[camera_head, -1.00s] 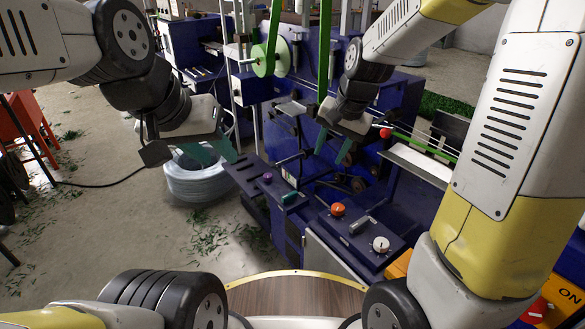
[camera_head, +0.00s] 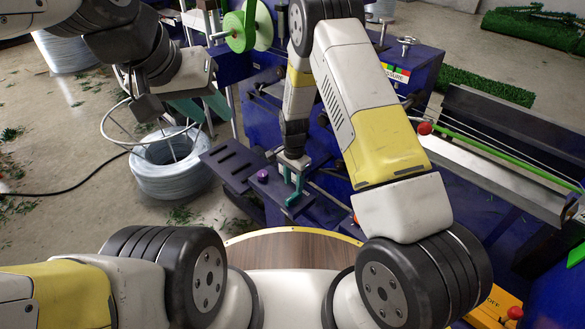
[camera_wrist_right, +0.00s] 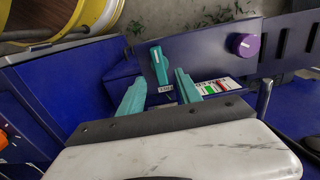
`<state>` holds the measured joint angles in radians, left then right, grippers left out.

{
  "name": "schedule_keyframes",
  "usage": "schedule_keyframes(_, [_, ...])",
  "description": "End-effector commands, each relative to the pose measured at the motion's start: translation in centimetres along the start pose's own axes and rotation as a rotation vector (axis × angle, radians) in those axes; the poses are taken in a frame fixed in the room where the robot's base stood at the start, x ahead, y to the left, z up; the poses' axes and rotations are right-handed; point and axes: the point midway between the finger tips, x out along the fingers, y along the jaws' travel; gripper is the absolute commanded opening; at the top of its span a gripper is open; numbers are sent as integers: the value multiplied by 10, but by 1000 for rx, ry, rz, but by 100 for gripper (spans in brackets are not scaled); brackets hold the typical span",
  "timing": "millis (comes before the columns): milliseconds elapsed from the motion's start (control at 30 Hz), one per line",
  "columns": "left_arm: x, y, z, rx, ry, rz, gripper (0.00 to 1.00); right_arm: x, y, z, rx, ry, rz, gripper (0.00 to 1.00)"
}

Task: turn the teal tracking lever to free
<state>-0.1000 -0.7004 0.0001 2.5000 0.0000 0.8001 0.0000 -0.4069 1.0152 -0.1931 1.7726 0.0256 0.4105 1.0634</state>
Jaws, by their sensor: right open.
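The teal tracking lever (camera_wrist_right: 158,66) shows in the right wrist view on a dark blue panel, just beyond and between the fingertips of my right gripper (camera_wrist_right: 161,78). The fingers stand open either side of its near end, and I cannot tell whether they touch it. A small label lies at the lever's near end. In the head view my right gripper (camera_head: 292,184) points down over the same panel, and its teal fingers blend with the lever. My left gripper (camera_head: 203,108) is open and empty, above the wire coil and away from the lever.
A purple knob (camera_head: 262,175) sits left of the lever on the panel. A slotted dark blue plate (camera_head: 228,160) extends to the left. A wire coil (camera_head: 170,175) lies on the floor. My right forearm hides much of the machine. A red-knobbed lever (camera_head: 425,128) stands to the right.

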Motion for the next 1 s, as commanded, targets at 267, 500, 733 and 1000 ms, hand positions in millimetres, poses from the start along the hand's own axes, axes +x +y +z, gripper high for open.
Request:
schedule_keyframes(267, [0,0,0,0,0,0,36,46,1,0,0,-1,2,41])
schedule_keyframes(500, [0,0,0,0,0,0,36,63,0,0,-2,-1,-1,41])
schedule_keyframes(733, [0,0,0,0,0,0,36,64,0,0,-2,-1,-1,41])
schedule_keyframes(1000, [0,0,0,0,0,0,36,64,0,0,-1,0,-1,0])
